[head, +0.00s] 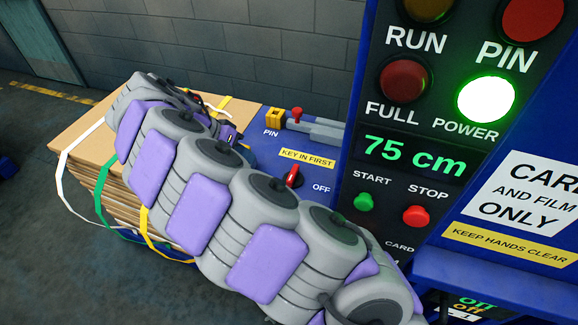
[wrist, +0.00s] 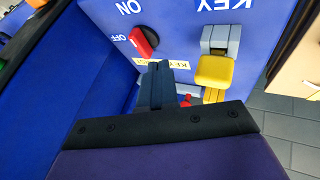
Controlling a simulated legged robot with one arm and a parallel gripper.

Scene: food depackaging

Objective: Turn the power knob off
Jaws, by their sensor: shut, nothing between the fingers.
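The red power knob (wrist: 144,41) is on the blue panel in the wrist view, between the upside-down ON and OFF labels. It also shows in the head view (head: 292,176), just past my arm, with OFF to its right. I cannot tell exactly which label its pointer faces. My gripper (wrist: 156,68) is shut and empty. In the wrist view its dark fingertips are close to the knob, just below and right of it; I cannot tell if they touch. In the head view my arm hides most of the gripper. The POWER lamp (head: 486,100) glows bright.
A yellow key (wrist: 215,72) sits in a grey holder beside the knob. The console (head: 345,190) has a 75 cm display, a green START button (head: 365,202) and a red STOP button (head: 416,216). A strapped cardboard stack (head: 85,135) stands left, behind my arm.

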